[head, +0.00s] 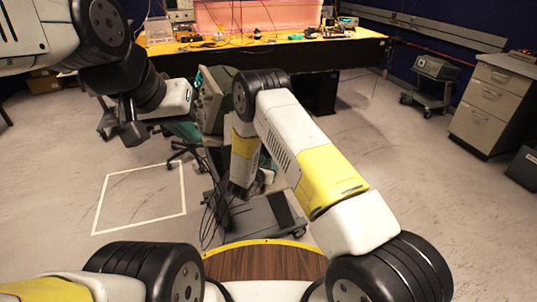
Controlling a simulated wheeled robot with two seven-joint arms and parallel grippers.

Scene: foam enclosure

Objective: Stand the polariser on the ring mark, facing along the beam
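I cannot make out the polariser or the ring mark; the small items on the far workbench (345,52) are too small to tell apart. My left arm reaches in from the upper left, and its dark gripper (131,133) hangs above the floor, well short of the bench. My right arm rises from the lower right, bends at the elbow and points down, with its dark gripper (241,190) low over a cart. The fingers of both grippers are too unclear to show open or shut, and I see nothing clearly held.
A pinkish translucent enclosure (262,14) stands at the bench's back, with loose cables around. A cart with a monitor (207,103) and hanging cables stands between me and the bench. A drawer cabinet (488,107) is at right. A white square outline (184,190) marks clear floor at left.

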